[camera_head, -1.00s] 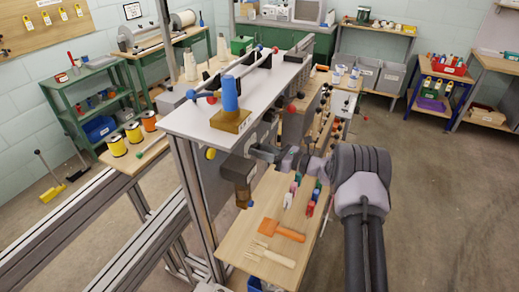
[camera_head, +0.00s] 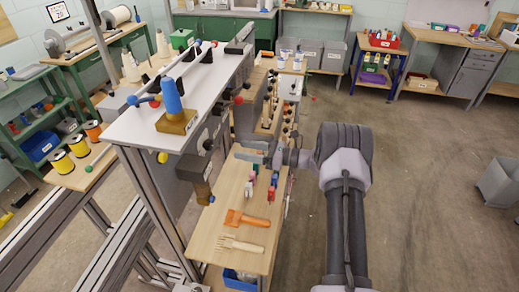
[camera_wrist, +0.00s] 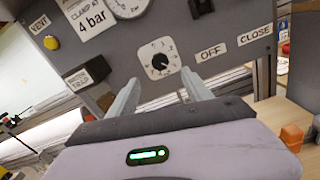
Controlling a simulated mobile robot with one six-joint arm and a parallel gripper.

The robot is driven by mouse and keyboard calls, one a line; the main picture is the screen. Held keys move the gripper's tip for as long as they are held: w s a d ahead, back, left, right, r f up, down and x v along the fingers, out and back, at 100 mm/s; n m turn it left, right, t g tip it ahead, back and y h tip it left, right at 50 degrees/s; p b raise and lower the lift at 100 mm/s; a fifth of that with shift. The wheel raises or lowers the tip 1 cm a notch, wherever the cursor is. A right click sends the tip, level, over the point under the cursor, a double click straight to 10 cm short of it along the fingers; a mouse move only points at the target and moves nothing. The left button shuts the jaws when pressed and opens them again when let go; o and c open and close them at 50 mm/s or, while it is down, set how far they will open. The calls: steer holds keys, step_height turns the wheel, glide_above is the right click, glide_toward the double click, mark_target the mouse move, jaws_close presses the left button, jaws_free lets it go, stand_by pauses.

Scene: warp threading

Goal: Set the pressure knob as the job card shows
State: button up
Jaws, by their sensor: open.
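The pressure knob (camera_wrist: 160,61) is a small dark knob on a white scale plate, on a grey panel in the wrist view. Its exact setting is too small to read. The job card (camera_wrist: 89,18), a white card left of the knob, reads "CLAMP AT 4 bar". A round gauge (camera_wrist: 128,6) is above, cut off by the frame's top. My gripper (camera_wrist: 160,92) is open and empty. Its two fingers point at the panel, apart from each other, below and to either side of the knob.
Labels "OFF" (camera_wrist: 211,52) and "CLOSE" (camera_wrist: 255,36) are right of the knob. A yellow button (camera_wrist: 53,42) sits under a "VENT" label. Open floor lies to the right.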

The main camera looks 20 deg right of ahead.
steer(key=v, duration=0.6)
steer(key=shift+a, duration=0.1)
